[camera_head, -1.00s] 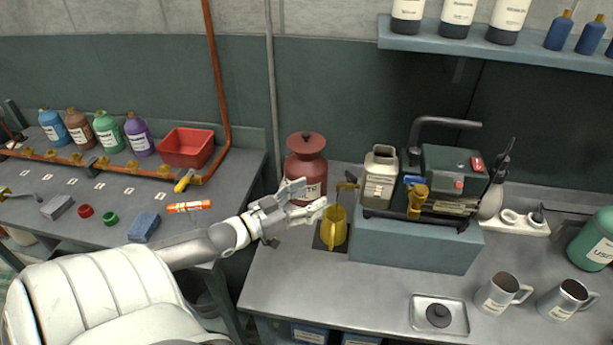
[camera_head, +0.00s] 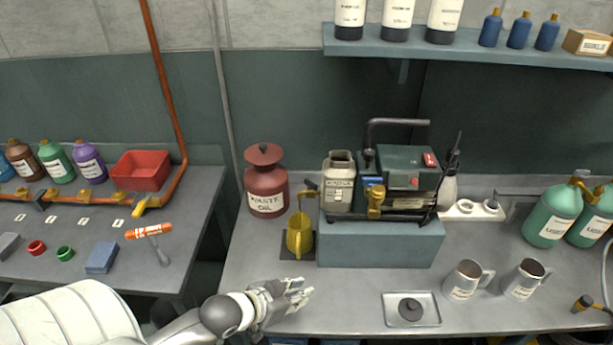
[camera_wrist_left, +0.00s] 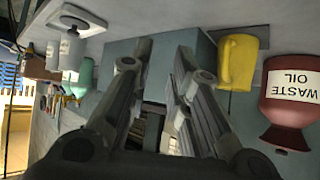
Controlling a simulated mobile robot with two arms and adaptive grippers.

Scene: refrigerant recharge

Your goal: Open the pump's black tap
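The pump (camera_head: 408,175) is a dark green and black unit with a red switch. It sits on a blue-grey block (camera_head: 380,244). A small dark tap (camera_head: 309,188) sticks out at the pump's left, above a yellow jug (camera_head: 300,238); whether it is open or closed I cannot tell. My left gripper (camera_head: 303,288) is over the front of the bench, below and in front of the jug, touching neither jug nor tap. Its fingers are apart and empty, which the left wrist view (camera_wrist_left: 164,55) also shows. My right gripper is not in view.
A red waste oil can (camera_head: 266,190) stands left of the jug, and a beige can (camera_head: 339,184) stands beside the pump. A small tray (camera_head: 430,317) and two metal mugs (camera_head: 464,283) are on the right. The bench front around my left gripper is clear.

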